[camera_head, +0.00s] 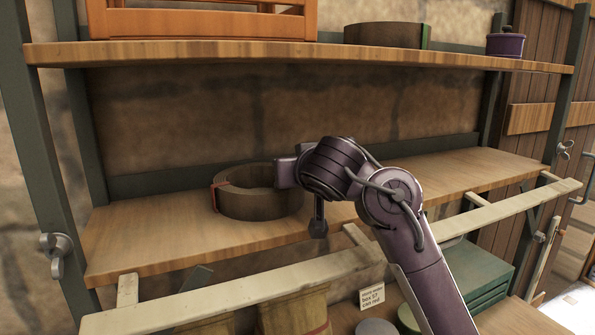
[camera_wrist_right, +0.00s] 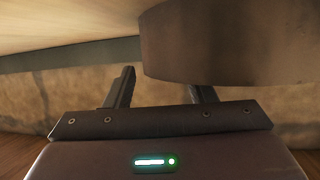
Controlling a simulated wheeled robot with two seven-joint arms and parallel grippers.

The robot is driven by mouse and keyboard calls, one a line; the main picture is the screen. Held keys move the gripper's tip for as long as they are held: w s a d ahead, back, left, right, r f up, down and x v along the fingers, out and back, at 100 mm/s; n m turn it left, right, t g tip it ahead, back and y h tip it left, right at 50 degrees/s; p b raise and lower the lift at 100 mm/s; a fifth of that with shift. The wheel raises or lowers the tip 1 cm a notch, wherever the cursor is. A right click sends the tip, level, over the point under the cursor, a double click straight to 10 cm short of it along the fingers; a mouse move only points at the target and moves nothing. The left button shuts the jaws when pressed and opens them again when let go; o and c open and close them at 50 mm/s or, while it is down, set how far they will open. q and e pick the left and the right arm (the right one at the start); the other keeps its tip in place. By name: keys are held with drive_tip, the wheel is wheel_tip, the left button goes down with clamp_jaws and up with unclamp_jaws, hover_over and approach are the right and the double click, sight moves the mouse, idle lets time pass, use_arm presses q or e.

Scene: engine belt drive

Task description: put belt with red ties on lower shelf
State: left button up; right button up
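The belt with red ties (camera_head: 262,206) is a dark brown ring lying flat on the lower shelf (camera_head: 160,232), left of the middle. One red tie shows at its left side. My right gripper (camera_head: 287,172) is at the belt's right rear edge and partly hides it. In the right wrist view its fingers (camera_wrist_right: 165,92) stand apart. The belt (camera_wrist_right: 235,45) fills the upper right there and covers the tip of one finger; the other finger is clear of it. I see no grip on the belt. My left gripper is not in view.
The upper shelf (camera_head: 250,53) holds an orange crate (camera_head: 215,24), another belt with a green tie (camera_head: 385,34) and a purple pot (camera_head: 505,44). A pale rail (camera_head: 290,272) runs along the front below the lower shelf. The lower shelf's right part is clear.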

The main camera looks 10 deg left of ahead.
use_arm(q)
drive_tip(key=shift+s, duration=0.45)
use_arm(e)
drive_tip(key=shift+r, duration=0.1)
use_arm(q)
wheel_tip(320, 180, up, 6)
drive_tip(key=p, duration=0.6)
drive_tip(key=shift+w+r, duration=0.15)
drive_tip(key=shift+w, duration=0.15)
use_arm(e)
drive_tip(key=v, duration=1.2)
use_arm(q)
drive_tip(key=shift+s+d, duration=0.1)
use_arm(e)
drive_tip(key=shift+s, duration=0.1)
